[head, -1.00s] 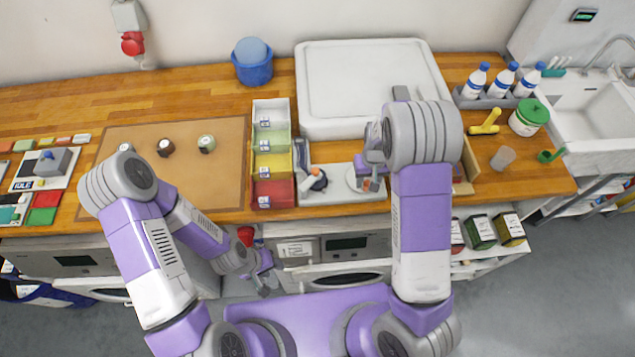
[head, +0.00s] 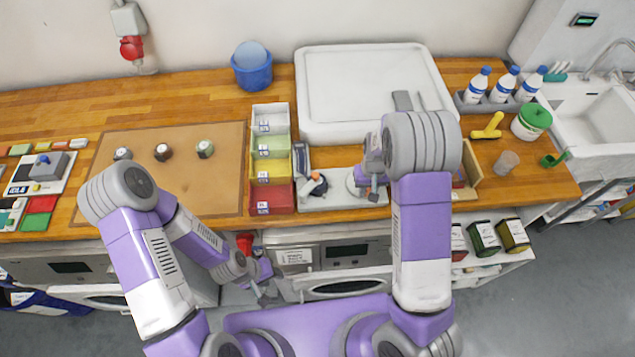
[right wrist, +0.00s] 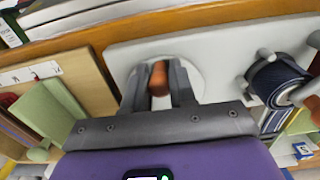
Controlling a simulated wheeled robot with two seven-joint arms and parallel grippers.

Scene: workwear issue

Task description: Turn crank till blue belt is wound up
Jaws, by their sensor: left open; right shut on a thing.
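The winder is a pale plate (head: 338,201) at the counter's front edge. At its left, a dark blue belt roll (head: 317,184) sits on a spool with a white and orange part beside it. The roll also shows in the right wrist view (right wrist: 278,80). The orange-brown crank handle (right wrist: 159,79) stands over a round white disc (right wrist: 192,78). My right gripper (head: 374,191) is shut on the handle, one finger on each side. In the head view, the gripper hides the handle. My left gripper (head: 262,282) is open and empty, low in front of the counter.
A column of grey, green, yellow and red bins (head: 272,199) stands left of the winder. A large white lidded box (head: 372,90) is behind it. A brown mat (head: 220,180) with small round pieces lies at left. Bottles (head: 503,84) and a sink are at right.

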